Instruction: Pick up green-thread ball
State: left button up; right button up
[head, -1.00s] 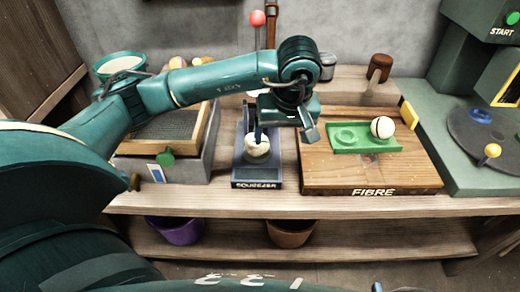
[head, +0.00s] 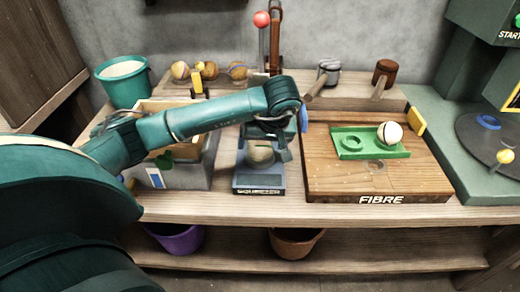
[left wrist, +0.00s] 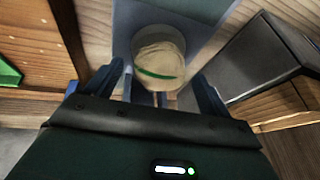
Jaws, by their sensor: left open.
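The green-thread ball (left wrist: 158,65) is pale with a green band across it in the left wrist view. It sits in the squeezer (head: 259,182); in the head view the ball (head: 261,155) is shaded and partly covered by my gripper. My left gripper (head: 265,145) is open, pointing down over the squeezer. In the left wrist view its two blue fingers (left wrist: 160,88) stand on either side of the ball's lower part, with gaps showing. I cannot tell whether they touch it. My right gripper is not in view.
A wooden board marked FIBRE (head: 420,179) with a green tray (head: 345,154) and a white ball (head: 390,134) is to the right. A grey box (head: 185,176) is to the left. An upright red-knobbed lever (head: 262,20) and several balls (head: 238,70) stand behind.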

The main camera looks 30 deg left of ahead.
pick_arm(q)
jog(key=shift+x, duration=0.9)
jog(key=c, duration=1.1)
